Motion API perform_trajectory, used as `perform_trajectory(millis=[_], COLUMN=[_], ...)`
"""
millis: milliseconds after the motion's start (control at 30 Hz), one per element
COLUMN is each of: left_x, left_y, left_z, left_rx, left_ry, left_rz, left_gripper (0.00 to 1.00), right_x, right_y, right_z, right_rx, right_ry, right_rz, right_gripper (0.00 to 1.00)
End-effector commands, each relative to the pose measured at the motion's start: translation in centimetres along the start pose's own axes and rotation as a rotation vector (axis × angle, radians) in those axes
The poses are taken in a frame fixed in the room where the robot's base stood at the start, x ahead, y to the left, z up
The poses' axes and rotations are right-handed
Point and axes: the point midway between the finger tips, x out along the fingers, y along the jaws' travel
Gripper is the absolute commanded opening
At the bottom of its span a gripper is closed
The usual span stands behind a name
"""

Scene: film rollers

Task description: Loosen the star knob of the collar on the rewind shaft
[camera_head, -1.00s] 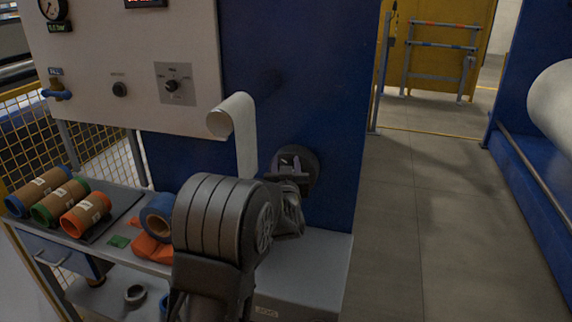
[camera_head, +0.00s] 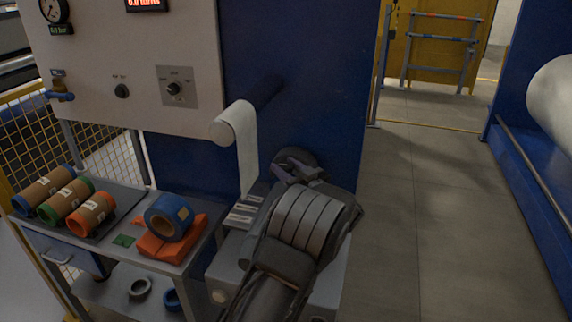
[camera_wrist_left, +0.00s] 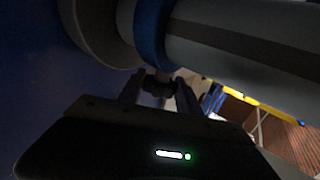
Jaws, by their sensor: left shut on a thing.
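In the left wrist view, a blue collar (camera_wrist_left: 151,32) sits around the thick grey rewind shaft (camera_wrist_left: 235,48). A dark knob (camera_wrist_left: 157,86) sticks out below the collar. My left gripper (camera_wrist_left: 160,95) is shut on this knob, with one finger on each side of it. In the head view, my left gripper (camera_head: 300,170) is at the blue machine face, in front of a dark round flange (camera_head: 291,157). My wrist and gripper hide most of the shaft, the collar and the knob there. My right gripper is in neither view.
A white film strip (camera_head: 246,150) hangs from a roller beside my arm. Open floor (camera_head: 430,220) lies to the right.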

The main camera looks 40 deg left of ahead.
Motion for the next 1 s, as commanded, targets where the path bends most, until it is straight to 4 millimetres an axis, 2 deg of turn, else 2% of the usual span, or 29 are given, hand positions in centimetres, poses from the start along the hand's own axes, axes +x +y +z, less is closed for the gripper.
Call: perform_trajectory(millis=[567,600,833,1000], left_x=[0.03,0.03,0.03,0.03], left_y=[-0.01,-0.01,-0.01,0.0], left_z=[0.01,0.01,-0.02,-0.02], left_rx=[0.0,0.0,-0.001,-0.001], left_ry=[0.001,0.001,0.001,0.001], left_rz=[-0.055,-0.055,-0.055,-0.055], left_gripper=[0.0,0.43,0.62,0.63], right_x=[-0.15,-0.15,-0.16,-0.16], right_y=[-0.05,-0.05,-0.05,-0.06], right_z=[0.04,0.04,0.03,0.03], right_rx=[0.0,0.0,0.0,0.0], right_ry=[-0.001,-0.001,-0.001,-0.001], right_rz=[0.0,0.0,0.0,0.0], right_gripper=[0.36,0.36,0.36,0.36])
